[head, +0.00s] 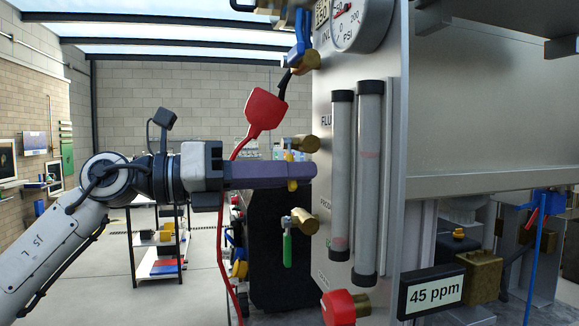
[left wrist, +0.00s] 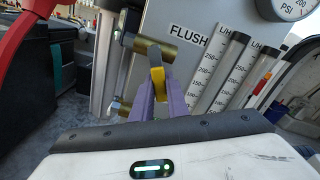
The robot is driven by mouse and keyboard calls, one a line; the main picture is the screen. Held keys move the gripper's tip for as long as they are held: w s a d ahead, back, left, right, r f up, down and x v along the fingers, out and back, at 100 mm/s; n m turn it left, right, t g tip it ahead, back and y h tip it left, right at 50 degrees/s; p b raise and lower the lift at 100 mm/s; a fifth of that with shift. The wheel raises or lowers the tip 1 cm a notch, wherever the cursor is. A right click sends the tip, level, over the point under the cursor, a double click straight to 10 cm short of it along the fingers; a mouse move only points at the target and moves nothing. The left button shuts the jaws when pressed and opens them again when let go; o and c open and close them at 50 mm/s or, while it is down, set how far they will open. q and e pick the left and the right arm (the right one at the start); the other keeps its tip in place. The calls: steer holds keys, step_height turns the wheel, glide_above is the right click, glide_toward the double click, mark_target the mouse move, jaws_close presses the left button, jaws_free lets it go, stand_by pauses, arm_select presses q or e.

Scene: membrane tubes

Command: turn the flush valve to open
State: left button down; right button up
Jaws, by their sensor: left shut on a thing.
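The flush valve has a brass body (head: 300,143) on the panel's left side, beside a partly hidden label. In the left wrist view, the brass body (left wrist: 150,46) sits left of the label reading FLUSH. Its yellow handle (head: 291,156) points down from the body. My left gripper (head: 293,172) reaches in level from the left, its purple fingers shut around the handle. The handle (left wrist: 157,82) shows between the fingers (left wrist: 160,100) in the left wrist view. The fingers hide its middle in the head view. My right gripper is not in view.
Below is a brass valve with a green handle (head: 287,246); above, one with a blue handle (head: 300,38). Two clear flow tubes (head: 369,180), a pressure gauge (head: 360,22) and a red knob (head: 339,307) are nearby.

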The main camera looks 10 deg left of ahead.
arm_select(q)
steer(key=shift+s+r+n+p, duration=0.25)
steer(key=shift+n+p, duration=0.15)
steer(key=shift+n, duration=0.4)
steer(key=shift+d, duration=0.1)
steer(key=c, duration=1.7)
jaws_free()
steer(key=shift+b+v, duration=1.35)
steer(key=shift+v, duration=3.85)
